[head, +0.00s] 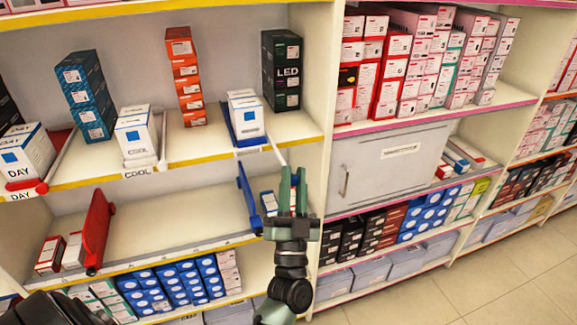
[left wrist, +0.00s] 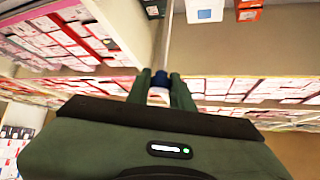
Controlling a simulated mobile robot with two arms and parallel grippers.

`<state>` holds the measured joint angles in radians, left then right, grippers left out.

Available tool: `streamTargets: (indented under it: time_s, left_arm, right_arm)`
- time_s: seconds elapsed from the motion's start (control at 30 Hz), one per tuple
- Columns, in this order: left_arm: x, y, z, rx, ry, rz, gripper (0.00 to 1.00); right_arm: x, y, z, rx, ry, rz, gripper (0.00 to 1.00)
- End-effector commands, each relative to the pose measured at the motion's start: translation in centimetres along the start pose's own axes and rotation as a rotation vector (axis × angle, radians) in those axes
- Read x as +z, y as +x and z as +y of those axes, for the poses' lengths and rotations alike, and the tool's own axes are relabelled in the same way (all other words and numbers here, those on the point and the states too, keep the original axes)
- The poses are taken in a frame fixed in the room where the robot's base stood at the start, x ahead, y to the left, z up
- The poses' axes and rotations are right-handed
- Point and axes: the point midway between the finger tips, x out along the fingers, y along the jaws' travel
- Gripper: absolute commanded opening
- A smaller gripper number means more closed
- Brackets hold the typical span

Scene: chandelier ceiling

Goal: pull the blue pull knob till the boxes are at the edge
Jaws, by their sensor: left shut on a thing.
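My left gripper (head: 292,180) is in front of the shelf unit, just below and right of the upper shelf's front edge. A thin pale rod (head: 281,156) runs from the fingers back to the upper shelf and also shows in the left wrist view (left wrist: 167,40). White boxes with a blue square (head: 246,115) stand beside a blue divider (head: 226,118), close to the shelf's front edge. My right gripper is not in view.
Other rows hold white COOL boxes (head: 136,135), DAY boxes (head: 25,152), orange boxes (head: 188,75) and dark LED boxes (head: 282,75). On the lower shelf stand a red pusher (head: 98,232) and a blue pusher (head: 248,198). Open floor (head: 470,285) lies at the lower right.

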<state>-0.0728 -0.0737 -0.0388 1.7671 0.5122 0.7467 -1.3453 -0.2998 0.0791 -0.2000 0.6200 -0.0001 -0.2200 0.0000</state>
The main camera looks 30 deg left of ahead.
Motion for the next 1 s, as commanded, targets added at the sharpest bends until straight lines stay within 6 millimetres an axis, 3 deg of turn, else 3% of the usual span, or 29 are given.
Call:
streamTargets:
  time_s: [0.2, 0.23, 0.27, 0.63, 1.0]
  left_arm:
    - [0.1, -0.1, 0.1, 0.001, -0.001, -0.002, 0.00]
    - [0.1, 0.0, 0.1, 0.001, -0.001, -0.002, 0.27]
    - [0.1, 0.0, 0.1, 0.001, -0.001, -0.001, 0.31]
    - [0.2, -0.5, 0.1, 0.001, 0.000, -0.001, 0.31]
    - [0.4, -6.4, 0.2, 0.001, -0.001, -0.003, 0.31]
  right_arm:
    - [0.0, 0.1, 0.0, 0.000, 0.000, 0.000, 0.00]
    - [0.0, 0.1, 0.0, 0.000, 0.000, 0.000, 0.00]
    - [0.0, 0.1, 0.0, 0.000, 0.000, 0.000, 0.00]
    - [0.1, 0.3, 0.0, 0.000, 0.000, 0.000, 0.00]
    - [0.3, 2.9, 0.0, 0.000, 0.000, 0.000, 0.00]
